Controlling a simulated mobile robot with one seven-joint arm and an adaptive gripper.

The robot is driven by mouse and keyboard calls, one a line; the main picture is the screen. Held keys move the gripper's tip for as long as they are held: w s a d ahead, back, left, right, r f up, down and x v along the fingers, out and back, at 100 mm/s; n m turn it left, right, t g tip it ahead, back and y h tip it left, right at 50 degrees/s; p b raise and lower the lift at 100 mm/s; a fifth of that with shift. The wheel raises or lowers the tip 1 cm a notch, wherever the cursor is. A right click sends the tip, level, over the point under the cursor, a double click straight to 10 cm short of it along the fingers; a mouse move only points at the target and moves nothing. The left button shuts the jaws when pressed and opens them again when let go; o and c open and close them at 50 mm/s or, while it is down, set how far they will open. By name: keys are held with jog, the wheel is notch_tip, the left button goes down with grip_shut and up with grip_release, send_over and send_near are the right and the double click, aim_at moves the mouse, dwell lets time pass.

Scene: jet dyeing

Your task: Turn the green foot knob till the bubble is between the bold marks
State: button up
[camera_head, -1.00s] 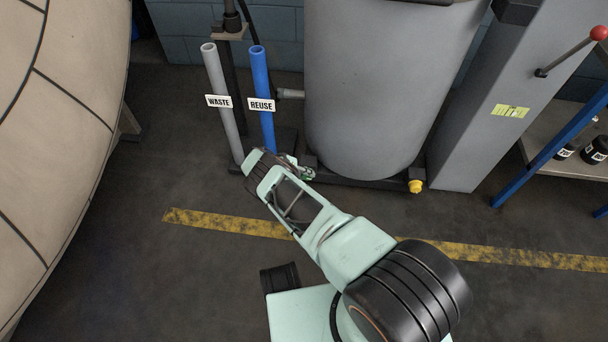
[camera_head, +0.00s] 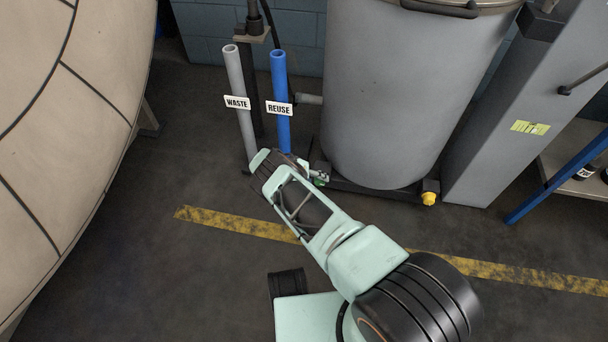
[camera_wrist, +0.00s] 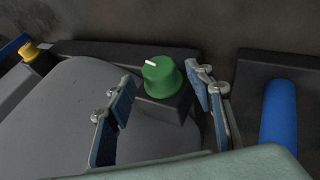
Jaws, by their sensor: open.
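The green foot knob (camera_wrist: 162,77) has a white pointer line on top and sits on a dark foot block in the wrist view. My gripper (camera_wrist: 163,103) is open, with one blue-padded finger to the left of the knob and one to the right; I see no clear contact. In the head view my gripper (camera_head: 308,169) is low at the tank's front left foot. Only a bit of the green knob (camera_head: 320,182) shows there. I cannot make out a bubble or bold marks in either view.
A grey tank (camera_head: 395,100) stands over the feet, with a yellow knob (camera_head: 429,198) at its right foot. The grey WASTE pipe (camera_head: 239,110) and blue REUSE pipe (camera_head: 281,100) stand close behind my gripper. A yellow-green label (camera_head: 530,127) is on the grey column.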

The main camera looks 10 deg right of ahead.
jog(key=v, duration=1)
jog(key=shift+r, duration=0.15)
jog(key=shift+s+a, duration=0.1)
jog(key=shift+a, duration=0.05)
